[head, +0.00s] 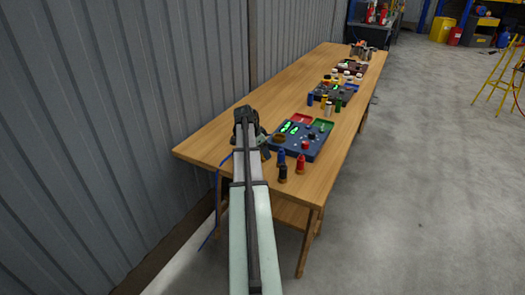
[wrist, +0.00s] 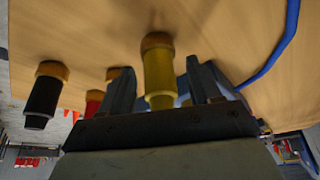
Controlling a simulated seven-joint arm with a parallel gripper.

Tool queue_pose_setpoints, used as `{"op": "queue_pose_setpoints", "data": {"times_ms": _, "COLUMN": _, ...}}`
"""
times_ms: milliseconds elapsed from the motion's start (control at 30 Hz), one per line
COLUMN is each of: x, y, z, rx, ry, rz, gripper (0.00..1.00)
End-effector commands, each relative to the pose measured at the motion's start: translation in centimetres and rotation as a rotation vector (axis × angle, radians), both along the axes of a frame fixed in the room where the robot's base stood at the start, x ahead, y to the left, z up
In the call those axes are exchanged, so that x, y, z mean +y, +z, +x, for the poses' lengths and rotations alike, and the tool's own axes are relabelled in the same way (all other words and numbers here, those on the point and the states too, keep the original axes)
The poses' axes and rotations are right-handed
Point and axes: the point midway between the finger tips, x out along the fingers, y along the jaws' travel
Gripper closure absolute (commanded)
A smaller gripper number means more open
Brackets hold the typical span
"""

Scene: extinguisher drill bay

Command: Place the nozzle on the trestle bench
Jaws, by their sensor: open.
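A yellow nozzle (wrist: 158,72) with a brass collar shows in the wrist view, its collar end against the wooden trestle bench (wrist: 230,25). My gripper (wrist: 158,66) is open, with one finger on each side of the yellow nozzle in the picture; I cannot tell whether either finger touches it. A black nozzle (wrist: 42,98) and a red nozzle (wrist: 94,101) stand to the left. Another brass collar is mostly hidden behind the left finger. In the head view the bench (head: 215,142) runs along the wall, and my arm covers the yellow nozzle there.
A blue tray (head: 307,149) with red and green sections lies beside my gripper. Blue (head: 281,155), black (head: 283,174) and red (head: 300,164) nozzles stand at its front edge. More trays and small items line the bench farther back. A blue hose (wrist: 285,45) trails over the bench.

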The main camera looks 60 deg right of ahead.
Motion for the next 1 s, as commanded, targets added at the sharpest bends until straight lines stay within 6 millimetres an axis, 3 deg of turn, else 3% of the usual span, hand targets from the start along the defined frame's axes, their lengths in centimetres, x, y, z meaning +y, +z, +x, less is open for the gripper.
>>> {"op": "queue_pose_setpoints", "data": {"times_ms": 267, "x": 0.2, "y": 1.0, "z": 0.2, "rx": -0.001, "ry": 0.000, "rz": -0.001, "gripper": 0.37}}
{"op": "queue_pose_setpoints", "data": {"times_ms": 700, "x": 2.5, "y": 7.8, "z": 1.7, "rx": -0.001, "ry": 0.001, "rz": -0.002, "gripper": 0.37}}
{"op": "queue_pose_setpoints", "data": {"times_ms": 1000, "x": 3.6, "y": 10.8, "z": 2.5, "rx": 0.000, "ry": 0.000, "rz": -0.001, "gripper": 0.37}}
